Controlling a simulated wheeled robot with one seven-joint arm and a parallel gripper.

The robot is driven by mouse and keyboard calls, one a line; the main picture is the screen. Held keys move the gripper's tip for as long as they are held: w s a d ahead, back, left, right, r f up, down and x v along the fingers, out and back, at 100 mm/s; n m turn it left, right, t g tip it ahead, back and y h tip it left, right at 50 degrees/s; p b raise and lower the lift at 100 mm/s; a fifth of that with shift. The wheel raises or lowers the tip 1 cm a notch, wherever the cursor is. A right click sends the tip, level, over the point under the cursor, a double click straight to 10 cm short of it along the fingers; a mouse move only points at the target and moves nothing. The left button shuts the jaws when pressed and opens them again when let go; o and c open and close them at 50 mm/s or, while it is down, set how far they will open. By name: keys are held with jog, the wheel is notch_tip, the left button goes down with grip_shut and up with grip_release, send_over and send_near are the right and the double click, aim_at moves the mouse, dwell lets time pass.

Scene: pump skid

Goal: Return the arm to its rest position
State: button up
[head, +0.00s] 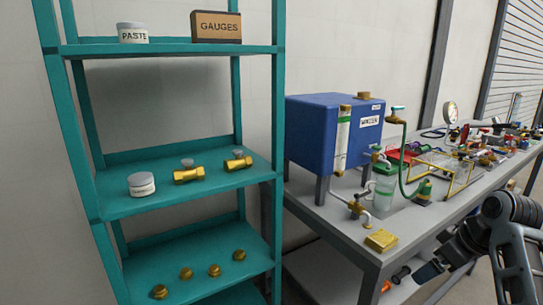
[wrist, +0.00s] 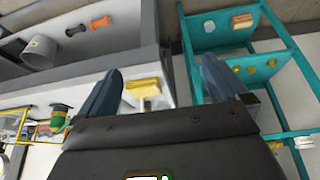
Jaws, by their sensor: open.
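My gripper (wrist: 162,78) is open in the wrist view, with its two dark blue-grey fingers spread and nothing held between them. A yellow brass block (wrist: 142,86) shows beyond the gap between the fingers. The same brass block (head: 381,240) lies on the near corner of the grey workbench (head: 343,228) in the head view. My arm (head: 505,235) is bent at the lower right of the head view, beside the bench's front edge. The exact gap between the fingers and the block is hard to judge.
A teal shelf rack (head: 180,206) stands left, with brass fittings, jars and a gauges box (head: 216,27). A blue tank (head: 325,130) stands on the bench, with valves, a green hose and cluttered parts behind. Orange-handled items (head: 401,274) lie low under the bench.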

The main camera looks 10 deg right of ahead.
jog(key=s+a+f+m+t, duration=0.2)
jog(key=s+a+f, duration=0.3)
jog(key=a+f, duration=0.5)
jog(key=s+a+f+m+t+h, duration=0.15)
jog(key=s+a+f, duration=0.35)
jog(key=s+a, duration=0.5)
jog(key=s+a+r+t, duration=0.2)
jog(key=s+r, duration=0.6)
jog(key=s, duration=0.5)
jog(key=s+a+r+t, duration=0.2)
jog(key=s+r+t, duration=0.2)
jog(key=s+r, duration=0.5)
jog(key=s, duration=0.4)
jog(key=shift+a, duration=0.25)
jog(key=shift+r+t, duration=0.1)
jog(key=shift+t, duration=0.15)
